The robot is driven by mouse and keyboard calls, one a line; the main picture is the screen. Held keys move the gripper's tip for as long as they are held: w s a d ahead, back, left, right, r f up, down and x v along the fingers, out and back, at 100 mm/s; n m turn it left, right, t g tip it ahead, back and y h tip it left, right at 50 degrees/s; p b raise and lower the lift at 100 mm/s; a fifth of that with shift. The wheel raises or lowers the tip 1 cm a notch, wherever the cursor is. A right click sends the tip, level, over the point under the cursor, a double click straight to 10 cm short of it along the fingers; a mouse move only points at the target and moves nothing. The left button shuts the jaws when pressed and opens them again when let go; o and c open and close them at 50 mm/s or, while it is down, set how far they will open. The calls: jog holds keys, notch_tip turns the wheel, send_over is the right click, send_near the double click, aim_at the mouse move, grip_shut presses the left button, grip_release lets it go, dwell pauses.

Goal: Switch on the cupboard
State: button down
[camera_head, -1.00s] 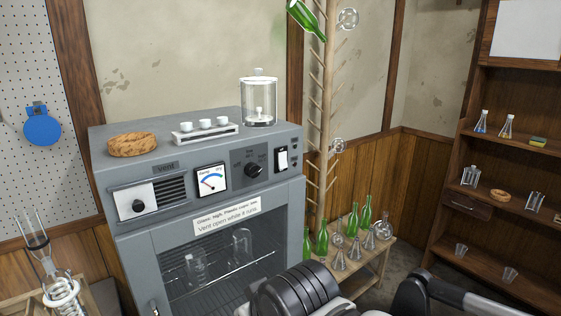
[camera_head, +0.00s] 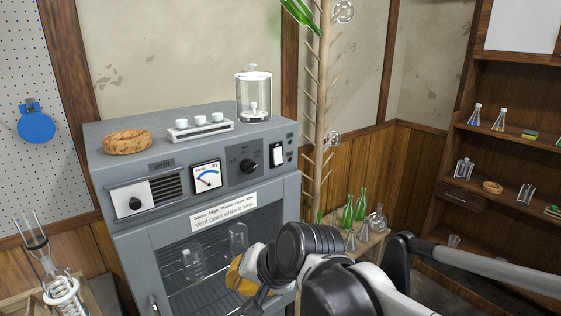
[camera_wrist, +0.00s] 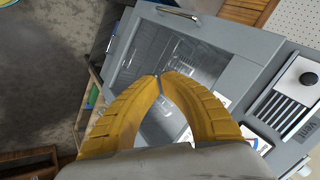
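The cupboard is a grey drying oven (camera_head: 130,240) with a glass door (camera_head: 215,255). A white rocker switch with a black part (camera_head: 277,155) is at the right of its top panel, beside a black dial (camera_head: 247,166). My gripper (camera_head: 236,276) is in front of the door's lower right part, below the panel. In the wrist view its yellow fingers (camera_wrist: 158,77) meet at the tips with nothing visible between them. The door (camera_wrist: 160,55) shows beyond them. I cannot make out the switch in the wrist view.
A cork ring (camera_head: 127,142), a white rack (camera_head: 200,127) and a glass jar (camera_head: 253,98) stand on the oven. A drying tree (camera_head: 322,110) and low table with glassware (camera_head: 350,245) are to the right. Shelves (camera_head: 500,170) stand far right; a glass condenser (camera_head: 62,285) is lower left.

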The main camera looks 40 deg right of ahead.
jog(key=w+d+r+m+t+p, duration=0.2)
jog(key=w+d+r+m, duration=0.3)
jog(key=m, duration=0.4)
jog(key=m+t+h+p, duration=0.15)
jog(key=m+t, duration=0.55)
jog(key=m, duration=1)
send_near(275, 164)
jog(key=s+d, duration=0.1)
jog(key=s, duration=0.5)
jog(key=shift+r+p, duration=0.3)
jog(key=w+b, duration=0.1)
jog(key=w, duration=0.3)
jog(key=w+f+b, duration=0.1)
jog(key=w, duration=0.4)
jog(key=w+b, duration=0.1)
jog(key=w, duration=0.4)
jog(key=shift+a+f, duration=0.25)
jog(key=shift+f, duration=0.15)
